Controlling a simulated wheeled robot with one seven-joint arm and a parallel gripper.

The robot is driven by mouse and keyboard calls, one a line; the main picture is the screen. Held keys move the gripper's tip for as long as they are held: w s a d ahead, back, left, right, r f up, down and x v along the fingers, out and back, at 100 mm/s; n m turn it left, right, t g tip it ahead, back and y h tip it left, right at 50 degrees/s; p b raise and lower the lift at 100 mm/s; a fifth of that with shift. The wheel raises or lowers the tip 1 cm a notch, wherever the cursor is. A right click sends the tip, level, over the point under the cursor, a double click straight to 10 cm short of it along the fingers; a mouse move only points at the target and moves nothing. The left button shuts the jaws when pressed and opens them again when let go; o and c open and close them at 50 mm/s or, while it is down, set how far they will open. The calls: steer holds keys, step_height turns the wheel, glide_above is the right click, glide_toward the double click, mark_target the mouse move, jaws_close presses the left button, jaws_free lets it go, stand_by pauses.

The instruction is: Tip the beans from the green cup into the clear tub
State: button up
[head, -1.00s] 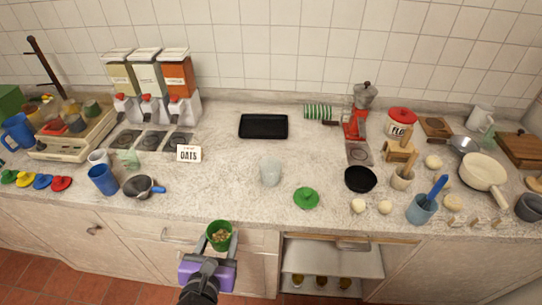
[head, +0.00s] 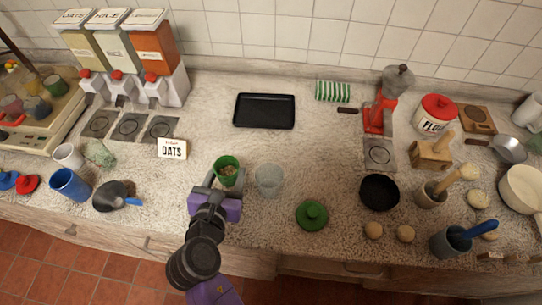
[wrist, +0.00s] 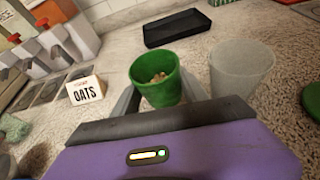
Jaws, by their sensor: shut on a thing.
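The green cup (head: 228,172) is held upright in my gripper (head: 222,180), with beans visible inside it. It also shows in the wrist view (wrist: 158,80), the beans lying low in it. The clear tub (head: 269,180) stands on the counter just right of the cup, close beside it. In the wrist view the tub (wrist: 240,70) is upright and frosted, and I see no beans in it. My gripper is shut on the cup; the fingertips are partly hidden behind the cup in the wrist view.
An oats card (head: 172,148) stands to the left. A black tray (head: 264,111) lies behind. A green lid (head: 312,215) lies right of the tub, and a black bowl (head: 380,192) is farther right. Dispensers (head: 120,60) stand at back left. The counter between tub and tray is clear.

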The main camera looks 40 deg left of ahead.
mark_target(233, 160)
steer(key=shift+w+r, duration=0.1)
steer(key=shift+r, duration=0.05)
steer(key=shift+w+d+r+m+y+p, duration=0.1)
steer(key=shift+d+r+m+y+p, duration=0.15)
steer(key=shift+r, duration=0.55)
steer(key=shift+w+d+r+m+y+p, duration=0.1)
steer(key=shift+d+r+m, duration=0.25)
steer(key=shift+r, duration=0.45)
steer(key=shift+w+d+r+m+g+y+b, duration=0.2)
steer(key=shift+d+r+m, duration=0.1)
steer(key=shift+r, duration=0.2)
steer(key=shift+w+d+r+m+g+y+b, duration=0.2)
steer(key=shift+r+m, duration=0.1)
steer(key=shift+r, duration=0.2)
steer(key=shift+w+d+r+m+g+y+b, duration=0.2)
steer(key=shift+d+r+m+y+b, duration=0.4)
steer(key=shift+m+b, duration=0.85)
steer(key=shift+w+d+r+m+g+y+b, duration=0.1)
steer(key=shift+w+d+r+m+y+b, duration=0.2)
steer(key=shift+m+y+b, duration=1.15)
steer(key=shift+w+d+r+m+g+b, duration=0.1)
steer(key=shift+w+d+r+m+b, duration=0.35)
steer(key=shift+b, duration=1.8)
steer(key=shift+s+d+m+b, duration=0.1)
steer(key=shift+d+m+b, duration=0.05)
steer(key=shift+m+b, duration=0.35)
steer(key=shift+d+f+m+y+b, duration=0.15)
steer(key=shift+f+m+y+b, duration=0.35)
steer(key=shift+m+b, duration=0.5)
